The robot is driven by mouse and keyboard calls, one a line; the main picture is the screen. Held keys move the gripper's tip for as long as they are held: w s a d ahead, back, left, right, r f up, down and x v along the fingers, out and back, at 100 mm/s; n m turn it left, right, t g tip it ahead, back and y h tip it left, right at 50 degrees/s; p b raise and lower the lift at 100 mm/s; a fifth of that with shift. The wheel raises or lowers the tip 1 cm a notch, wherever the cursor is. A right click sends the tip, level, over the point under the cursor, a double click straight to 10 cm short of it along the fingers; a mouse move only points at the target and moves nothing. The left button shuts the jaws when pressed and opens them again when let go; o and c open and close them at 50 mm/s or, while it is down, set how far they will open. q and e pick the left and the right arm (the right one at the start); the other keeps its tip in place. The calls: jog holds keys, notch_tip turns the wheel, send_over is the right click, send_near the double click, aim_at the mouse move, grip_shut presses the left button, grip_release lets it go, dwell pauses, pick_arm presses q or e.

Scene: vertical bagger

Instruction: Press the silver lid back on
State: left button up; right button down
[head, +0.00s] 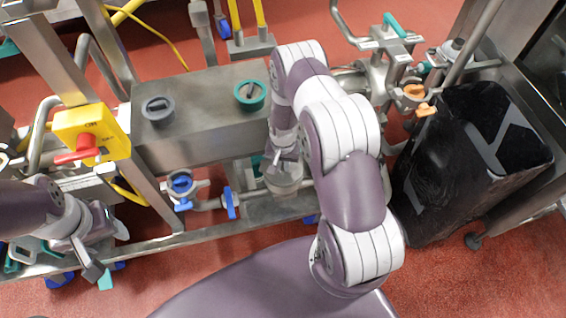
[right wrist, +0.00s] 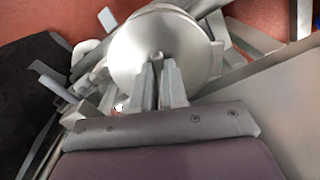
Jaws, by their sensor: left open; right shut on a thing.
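The silver lid (right wrist: 165,42) is a round, shiny metal disc filling the upper middle of the right wrist view. My right gripper (right wrist: 158,70) is shut on the small knob at its centre. In the head view my right gripper (head: 286,154) points down with the lid (head: 284,179) just below its fingers, at the front side of the steel box. I cannot tell whether the lid touches anything beneath it; what lies under it is hidden. My left gripper (head: 108,250) is open and empty at the lower left, over the pipes, far from the lid.
A yellow switch box (head: 92,134) with a red handle is at left. A blue-handled valve (head: 181,184) sits left of the lid. A black bin (head: 465,160) stands right.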

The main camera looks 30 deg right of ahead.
jog(key=shift+f+b, duration=0.5)
jog(key=shift+f, duration=0.1)
dwell(0.5)
jog(key=c, duration=0.7)
grip_release()
notch_tip(320, 180, up, 7)
jog(key=p, duration=0.5)
jog(key=shift+r+p, duration=0.1)
jog(key=shift+p, duration=0.3)
